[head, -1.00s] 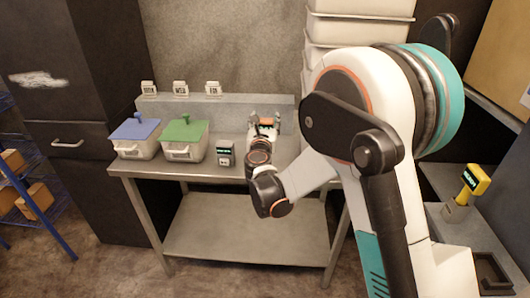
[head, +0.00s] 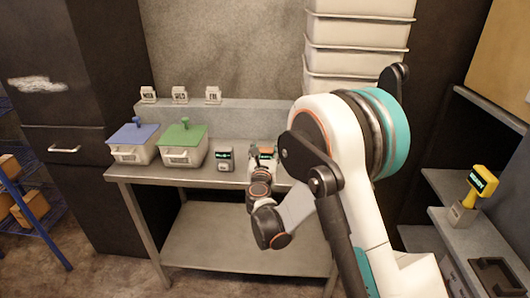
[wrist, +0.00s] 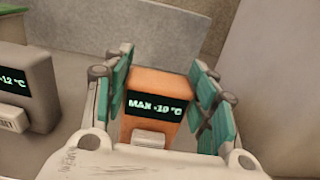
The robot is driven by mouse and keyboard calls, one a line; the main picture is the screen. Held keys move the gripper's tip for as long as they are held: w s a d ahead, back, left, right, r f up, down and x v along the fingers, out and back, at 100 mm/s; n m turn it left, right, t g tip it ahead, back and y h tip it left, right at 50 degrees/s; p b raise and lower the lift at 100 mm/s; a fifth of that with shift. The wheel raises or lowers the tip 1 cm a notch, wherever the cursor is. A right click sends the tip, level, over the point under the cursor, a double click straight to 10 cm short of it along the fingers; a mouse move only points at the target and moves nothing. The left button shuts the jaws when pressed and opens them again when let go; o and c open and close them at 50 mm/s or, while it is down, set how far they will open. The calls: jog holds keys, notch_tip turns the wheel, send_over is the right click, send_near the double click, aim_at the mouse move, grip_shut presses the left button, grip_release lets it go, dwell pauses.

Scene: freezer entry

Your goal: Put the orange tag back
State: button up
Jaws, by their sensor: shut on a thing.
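The orange tag (wrist: 157,103) stands between the two teal-padded fingers of my gripper (wrist: 165,95) in the wrist view, its dark display reading "MAX -19 °C". In the head view the orange tag (head: 266,151) shows as a small orange patch at the tip of my gripper (head: 264,158), over the right part of the steel table (head: 135,182). My gripper is shut on the tag. Whether the tag's base touches the tabletop is hidden by the gripper.
A grey display unit (head: 224,159) stands left of my gripper; it also shows in the wrist view (wrist: 28,90). Blue-lidded (head: 133,150) and green-lidded (head: 183,145) boxes stand further left. A raised ledge (head: 240,119) holds three day markers. A yellow scanner (head: 482,181) stands at right.

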jog(key=shift+f, duration=0.15)
jog(key=o, duration=1.2)
jog(key=shift+c, duration=0.2)
jog(key=shift+r, duration=0.2)
jog(key=s+p, duration=0.1)
jog(key=s, duration=1.1)
jog(key=shift+a+p, duration=0.2)
jog(key=shift+p, duration=0.15)
